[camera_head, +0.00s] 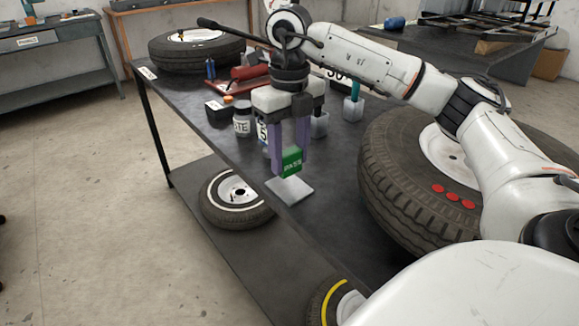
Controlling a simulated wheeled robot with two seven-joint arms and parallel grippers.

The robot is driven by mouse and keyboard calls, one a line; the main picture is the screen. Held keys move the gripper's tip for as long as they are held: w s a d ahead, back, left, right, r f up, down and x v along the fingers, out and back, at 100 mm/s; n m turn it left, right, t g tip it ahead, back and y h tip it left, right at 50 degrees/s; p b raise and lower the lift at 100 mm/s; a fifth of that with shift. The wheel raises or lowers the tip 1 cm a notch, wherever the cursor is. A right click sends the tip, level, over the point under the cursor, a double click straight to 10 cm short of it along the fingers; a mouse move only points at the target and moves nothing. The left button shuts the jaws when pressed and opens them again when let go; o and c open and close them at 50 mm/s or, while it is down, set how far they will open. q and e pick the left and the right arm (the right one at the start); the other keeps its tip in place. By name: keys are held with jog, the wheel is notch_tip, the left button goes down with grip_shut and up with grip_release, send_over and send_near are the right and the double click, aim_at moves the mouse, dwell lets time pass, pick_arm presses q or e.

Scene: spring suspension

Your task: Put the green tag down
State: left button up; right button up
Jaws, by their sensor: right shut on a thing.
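The green tag (291,163) has pale lettering on its face. My right gripper (288,153) has purple fingers pointing down and is shut on the green tag. The tag is upright, over or just behind a flat light-grey square plate (290,191) on the dark table (331,214). I cannot tell whether its lower edge touches the plate. My left gripper is not in view.
The table's left edge is close, with another tyre (212,208) on the lower shelf.

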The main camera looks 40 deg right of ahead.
aim_at(289, 169)
jog(key=shift+f, duration=1.75)
jog(key=shift+f, duration=0.15)
jog(key=o, duration=1)
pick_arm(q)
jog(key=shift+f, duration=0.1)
pick_arm(e)
jog(key=shift+o, duration=0.2)
notch_tip(289, 169, up, 12)
jog(key=shift+f+p, duration=0.1)
jog(key=shift+p, duration=1)
jog(key=shift+r, duration=0.25)
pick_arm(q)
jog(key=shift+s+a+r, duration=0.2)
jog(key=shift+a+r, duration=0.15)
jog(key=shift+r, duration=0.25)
